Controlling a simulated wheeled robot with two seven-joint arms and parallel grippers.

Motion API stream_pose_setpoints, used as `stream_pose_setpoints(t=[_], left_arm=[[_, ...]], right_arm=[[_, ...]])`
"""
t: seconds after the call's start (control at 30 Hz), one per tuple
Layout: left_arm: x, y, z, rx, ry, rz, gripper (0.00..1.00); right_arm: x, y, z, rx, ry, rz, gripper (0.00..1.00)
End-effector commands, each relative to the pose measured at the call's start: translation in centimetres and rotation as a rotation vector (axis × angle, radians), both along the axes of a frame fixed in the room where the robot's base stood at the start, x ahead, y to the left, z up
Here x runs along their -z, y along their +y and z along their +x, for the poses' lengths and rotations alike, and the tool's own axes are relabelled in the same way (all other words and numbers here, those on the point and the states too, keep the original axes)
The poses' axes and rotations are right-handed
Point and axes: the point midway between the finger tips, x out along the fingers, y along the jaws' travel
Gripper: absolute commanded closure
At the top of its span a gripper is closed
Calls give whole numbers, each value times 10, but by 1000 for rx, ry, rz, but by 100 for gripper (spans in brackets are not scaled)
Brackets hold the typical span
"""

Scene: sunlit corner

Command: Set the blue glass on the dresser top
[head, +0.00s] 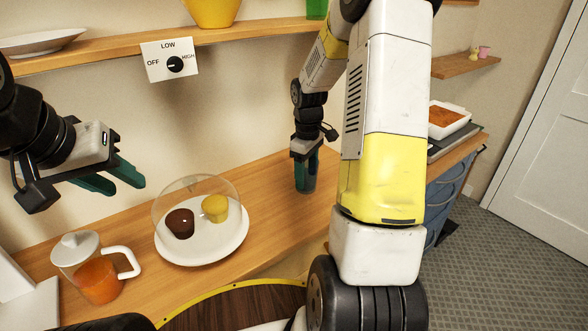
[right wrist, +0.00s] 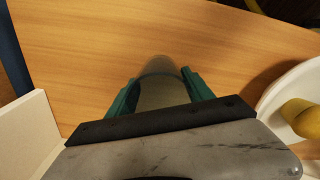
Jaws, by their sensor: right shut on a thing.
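My right gripper (head: 306,160) reaches down over the long wooden top (head: 270,185) and is shut on a glass. In the head view the glass (head: 306,187) shows as a dark bluish shape below the fingers, roughly upright. In the right wrist view the see-through glass (right wrist: 160,88) sits between the two teal fingers, over bare wood. I cannot tell whether its base touches the wood. My left gripper (head: 112,180) is empty and open in the air at the left, with its teal fingers apart.
A white plate (head: 205,250) with two muffins under a clear dome stands left of the glass. A pitcher (head: 100,275) of orange liquid is further left. A wall shelf (head: 130,48) runs above. A baking dish (head: 447,120) sits at the right end, above blue drawers (head: 450,190).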

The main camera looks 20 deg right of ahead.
Motion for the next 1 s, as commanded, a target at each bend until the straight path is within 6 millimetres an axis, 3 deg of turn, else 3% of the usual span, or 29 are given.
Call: stream_pose_setpoints(t=[0.27,0.47,0.83,0.87,0.97,1.0], left_arm=[[0,0,0,0,0,0,64],[0,0,0,0,0,0,64],[0,0,0,0,0,0,64],[0,0,0,0,0,0,64],[0,0,0,0,0,0,64],[0,0,0,0,0,0,64]], right_arm=[[2,-19,13,3,-1,0,90],[35,-16,11,0,2,1,90],[40,-16,12,0,-1,1,90],[40,-16,11,0,-1,1,38],[40,-16,12,0,-1,1,19],[40,-16,11,0,-1,1,18]])
